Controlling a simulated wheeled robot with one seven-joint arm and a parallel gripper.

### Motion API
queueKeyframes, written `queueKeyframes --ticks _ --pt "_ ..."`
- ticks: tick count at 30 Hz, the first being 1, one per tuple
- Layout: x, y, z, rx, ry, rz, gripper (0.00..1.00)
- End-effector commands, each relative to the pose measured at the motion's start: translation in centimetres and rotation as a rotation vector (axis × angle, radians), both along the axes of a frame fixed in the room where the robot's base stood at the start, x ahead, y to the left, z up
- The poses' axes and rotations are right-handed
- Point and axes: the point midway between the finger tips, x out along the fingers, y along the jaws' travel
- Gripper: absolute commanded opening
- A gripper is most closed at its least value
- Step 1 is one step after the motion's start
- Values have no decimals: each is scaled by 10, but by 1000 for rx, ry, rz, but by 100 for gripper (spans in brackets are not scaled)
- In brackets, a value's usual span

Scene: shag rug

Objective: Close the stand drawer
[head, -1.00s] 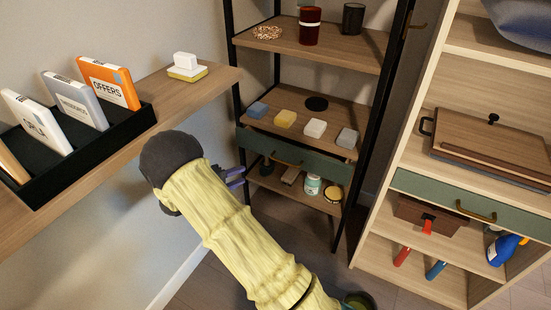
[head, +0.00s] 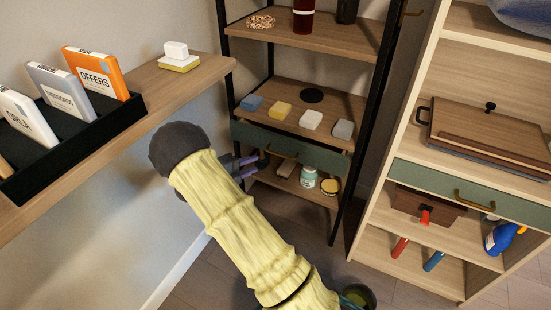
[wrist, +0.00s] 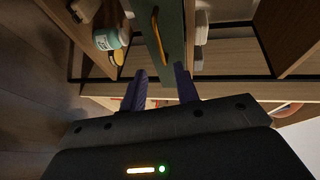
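The black-framed stand (head: 331,205) holds a green drawer (head: 325,160) with a brass handle (head: 283,154) below its soap shelf. How far the drawer stands out is hard to tell. My gripper (head: 250,166) is at the drawer's left end, by its lower edge in the head view. In the wrist view, its two purple fingers (wrist: 160,84) are spread apart with nothing held. The green drawer front (wrist: 171,15) and handle (wrist: 156,35) lie just beyond the fingertips there. Whether a finger touches the front is unclear.
Several soap-like blocks (head: 282,111) lie on the shelf above the drawer. A jar (head: 308,177) and a yellow-topped tin (head: 330,187) stand below it. A wall shelf (head: 190,85) is at left. A wooden cabinet (head: 425,145) with another green drawer (head: 420,180) is at right.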

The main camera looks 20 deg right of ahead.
Motion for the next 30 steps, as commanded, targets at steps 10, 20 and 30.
queueKeyframes --ticks 10,20,30 --pt "15 -62 -14 0 -1 -6 31" --pt "26 -103 -21 0 0 -6 31" --pt "27 -102 -20 1 0 -1 25"
